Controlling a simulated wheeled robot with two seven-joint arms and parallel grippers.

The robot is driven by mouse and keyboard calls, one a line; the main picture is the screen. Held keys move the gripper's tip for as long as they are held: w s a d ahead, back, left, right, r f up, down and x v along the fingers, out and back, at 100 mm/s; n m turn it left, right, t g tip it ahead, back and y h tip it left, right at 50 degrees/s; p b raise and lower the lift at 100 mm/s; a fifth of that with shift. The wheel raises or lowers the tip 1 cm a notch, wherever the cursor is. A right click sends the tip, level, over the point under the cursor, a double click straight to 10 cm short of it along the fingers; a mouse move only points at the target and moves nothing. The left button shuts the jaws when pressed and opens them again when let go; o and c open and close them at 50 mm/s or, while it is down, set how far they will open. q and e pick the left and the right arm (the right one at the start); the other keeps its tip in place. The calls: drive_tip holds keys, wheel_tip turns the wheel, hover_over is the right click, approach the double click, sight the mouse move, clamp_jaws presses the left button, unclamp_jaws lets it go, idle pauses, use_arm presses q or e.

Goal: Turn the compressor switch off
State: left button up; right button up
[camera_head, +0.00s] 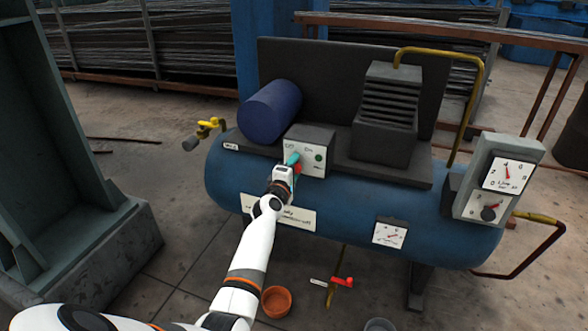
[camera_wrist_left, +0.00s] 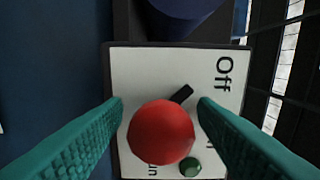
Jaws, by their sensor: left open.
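The switch has a red ball knob (camera_wrist_left: 160,132) on a short black lever (camera_wrist_left: 182,94); the knob partly shows as red in the head view (camera_head: 298,169). My left gripper (camera_head: 292,160) is at the plate. In the left wrist view its teal fingers are open, one on each side of the knob, with gaps showing. The knob and right finger hide part of the plate's lettering. My right gripper is out of view.
A green lamp (camera_wrist_left: 190,168) sits on the plate. The blue tank (camera_head: 350,210) carries a dark blue cylinder (camera_head: 270,111), a finned block (camera_head: 388,108) and a gauge panel (camera_head: 501,180). A yellow valve handle (camera_head: 209,125) sticks out left. An orange bowl (camera_head: 277,301) is on the floor.

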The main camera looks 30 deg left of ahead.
use_arm(q)
drive_tip(key=p+v, duration=0.3)
drive_tip(key=v, duration=0.9)
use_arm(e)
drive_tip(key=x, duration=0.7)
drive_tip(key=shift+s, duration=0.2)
use_arm(q)
drive_tip(key=shift+f, duration=0.1)
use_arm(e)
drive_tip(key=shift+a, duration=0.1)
